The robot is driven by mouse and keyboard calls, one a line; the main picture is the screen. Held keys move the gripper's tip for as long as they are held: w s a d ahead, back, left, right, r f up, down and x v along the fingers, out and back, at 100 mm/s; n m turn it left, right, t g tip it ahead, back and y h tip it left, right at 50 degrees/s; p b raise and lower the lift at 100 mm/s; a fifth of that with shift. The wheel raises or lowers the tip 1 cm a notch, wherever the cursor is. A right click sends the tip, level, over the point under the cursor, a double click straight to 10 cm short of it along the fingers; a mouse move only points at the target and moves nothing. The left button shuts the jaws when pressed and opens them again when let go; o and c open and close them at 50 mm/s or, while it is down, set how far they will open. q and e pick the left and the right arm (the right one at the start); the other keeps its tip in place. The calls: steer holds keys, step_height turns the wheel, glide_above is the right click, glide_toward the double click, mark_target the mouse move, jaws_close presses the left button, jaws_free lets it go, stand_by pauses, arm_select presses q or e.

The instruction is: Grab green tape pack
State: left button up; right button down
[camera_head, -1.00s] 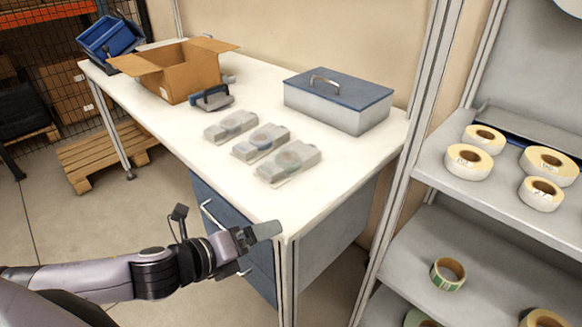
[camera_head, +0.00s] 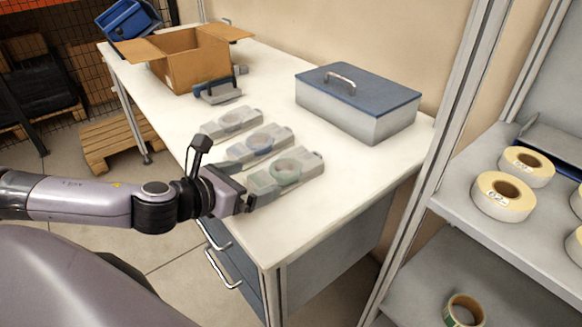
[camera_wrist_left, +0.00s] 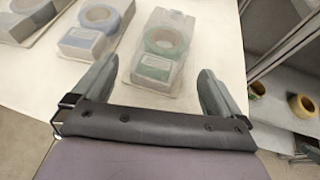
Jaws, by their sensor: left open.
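The green tape pack (camera_head: 287,174) lies flat on the white table, the nearest of three clear packs in a row. In the left wrist view the green tape pack (camera_wrist_left: 161,55) lies ahead of and between the fingers, its near end close to the palm side. My left gripper (camera_head: 250,196) is at the near end of the pack in the head view. In the left wrist view my left gripper (camera_wrist_left: 158,92) has its fingers spread wide, with nothing between the pads that I can see gripped. The right gripper is not in view.
A blue tape pack (camera_head: 259,143) and a grey pack (camera_head: 231,124) lie beyond it. A metal box with a blue lid (camera_head: 357,92) stands behind. An open cardboard box (camera_head: 190,62) is at the far left. A shelf with tape rolls (camera_head: 503,196) stands at right.

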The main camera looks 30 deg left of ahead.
mark_target(272, 175)
arm_select(q)
steer(key=shift+d+x, duration=0.15)
steer(key=shift+x, duration=1.35)
steer(key=shift+d+x, duration=0.1)
steer(key=shift+x, duration=1.35)
steer(key=shift+c, duration=0.3)
steer(key=c, duration=0.9)
